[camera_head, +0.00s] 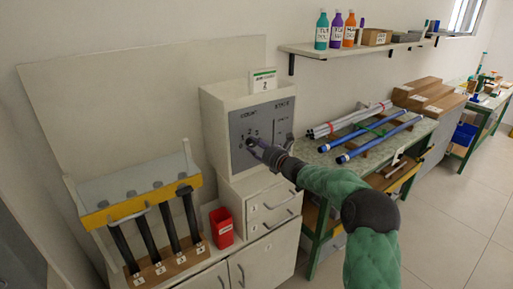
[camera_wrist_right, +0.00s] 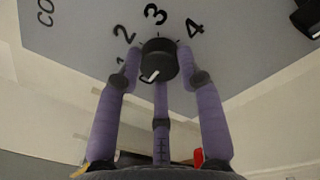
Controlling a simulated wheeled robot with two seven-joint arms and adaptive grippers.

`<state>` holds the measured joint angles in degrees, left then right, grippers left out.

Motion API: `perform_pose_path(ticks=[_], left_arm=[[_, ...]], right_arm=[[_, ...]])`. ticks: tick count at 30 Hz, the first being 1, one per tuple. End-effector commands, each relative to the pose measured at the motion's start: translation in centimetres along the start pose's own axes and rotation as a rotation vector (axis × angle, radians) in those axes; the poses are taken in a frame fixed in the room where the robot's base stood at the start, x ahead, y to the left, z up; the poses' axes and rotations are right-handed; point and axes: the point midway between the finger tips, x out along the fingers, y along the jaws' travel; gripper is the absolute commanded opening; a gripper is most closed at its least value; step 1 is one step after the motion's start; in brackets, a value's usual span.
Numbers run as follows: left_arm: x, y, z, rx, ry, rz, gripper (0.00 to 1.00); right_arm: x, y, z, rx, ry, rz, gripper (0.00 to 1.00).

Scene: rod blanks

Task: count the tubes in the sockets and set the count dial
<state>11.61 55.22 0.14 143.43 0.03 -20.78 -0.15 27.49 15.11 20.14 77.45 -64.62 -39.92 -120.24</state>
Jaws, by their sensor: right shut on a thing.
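Several dark tubes (camera_head: 148,239) stand slightly tilted in a rack at the left of the head view. Their lower ends meet a brown base (camera_head: 161,264) with numbered labels, one tube by each label. A yellow bar (camera_head: 139,207) crosses in front of their upper parts. The count dial is a black knob (camera_wrist_right: 158,60) on a grey panel (camera_head: 265,122), with numbers 1 to 4 around it in the wrist view. It has a white mark at its lower left; I cannot tell which number it indicates. My right gripper (camera_head: 253,146) is shut on the knob. My left gripper is not in view.
A red bin (camera_head: 221,227) stands between the rack and white drawers (camera_head: 270,208). A green bench (camera_head: 334,164) to the right holds blue rods (camera_head: 378,138) and pale rods (camera_head: 346,120). A card (camera_head: 263,81) showing 2 stands atop the dial box. Bottles (camera_head: 336,30) line a shelf.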

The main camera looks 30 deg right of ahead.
Motion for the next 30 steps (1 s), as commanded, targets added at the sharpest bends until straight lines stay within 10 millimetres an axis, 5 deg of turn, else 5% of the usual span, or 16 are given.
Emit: perform_pose_path(ticks=[30], left_arm=[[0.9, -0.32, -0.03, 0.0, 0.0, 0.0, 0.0]], right_arm=[[-0.05, -0.08, 0.37, 0.944, -0.07, 0.019, 0.05]])
